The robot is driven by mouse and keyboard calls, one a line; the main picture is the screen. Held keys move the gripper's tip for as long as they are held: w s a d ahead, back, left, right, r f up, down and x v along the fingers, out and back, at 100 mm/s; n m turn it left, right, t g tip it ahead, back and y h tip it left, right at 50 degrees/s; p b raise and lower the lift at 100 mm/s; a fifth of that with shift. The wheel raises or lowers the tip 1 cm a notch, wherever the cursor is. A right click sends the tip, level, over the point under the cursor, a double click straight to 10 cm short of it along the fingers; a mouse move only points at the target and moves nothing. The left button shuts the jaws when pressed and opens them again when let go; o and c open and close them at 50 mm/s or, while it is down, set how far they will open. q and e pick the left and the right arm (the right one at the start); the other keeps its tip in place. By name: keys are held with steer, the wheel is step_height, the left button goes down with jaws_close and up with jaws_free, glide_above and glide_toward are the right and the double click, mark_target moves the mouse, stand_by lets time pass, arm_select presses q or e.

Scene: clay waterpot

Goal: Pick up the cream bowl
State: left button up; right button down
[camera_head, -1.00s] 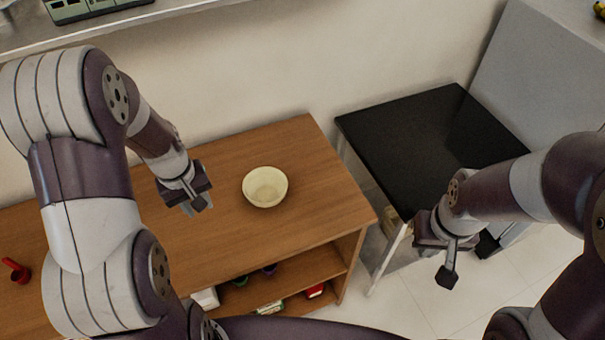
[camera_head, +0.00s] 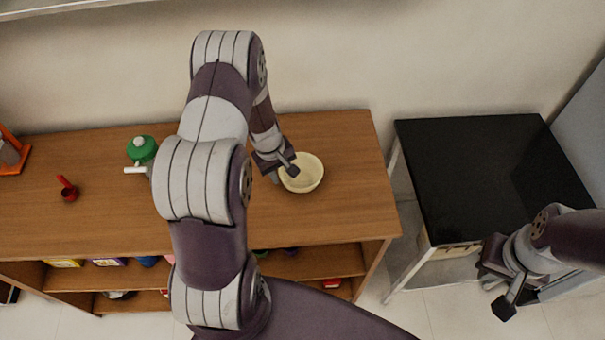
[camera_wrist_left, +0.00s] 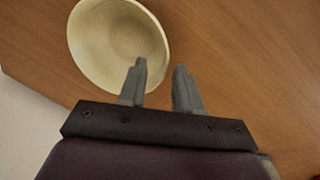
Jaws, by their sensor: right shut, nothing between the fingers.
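The cream bowl (camera_head: 309,178) stands upright and empty on the wooden table (camera_head: 340,215), near its right end. It also shows in the left wrist view (camera_wrist_left: 112,42). In the left wrist view (camera_wrist_left: 160,82), one finger overlaps the bowl's near rim and the other is over bare wood. I cannot tell whether a finger touches the bowl. My right gripper (camera_head: 506,290) is shut and empty, in front of the black-topped table.
A black-topped table (camera_head: 480,170) stands to the right across a gap. A green-and-white pot (camera_head: 141,150), a red scoop-like item (camera_head: 68,190) and an orange holder (camera_head: 14,152) are on the wooden table's left part. Its lower shelves hold several small items.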

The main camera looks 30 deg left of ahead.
arm_select(q)
steer(key=shift+a+f, duration=0.2)
steer(key=shift+f, duration=0.65)
steer(key=shift+w+d, duration=0.1)
steer(key=shift+d, duration=0.1)
steer(key=c, duration=0.6)
steer(key=shift+r, duration=0.1)
jaws_close()
steer(key=shift+a, duration=0.1)
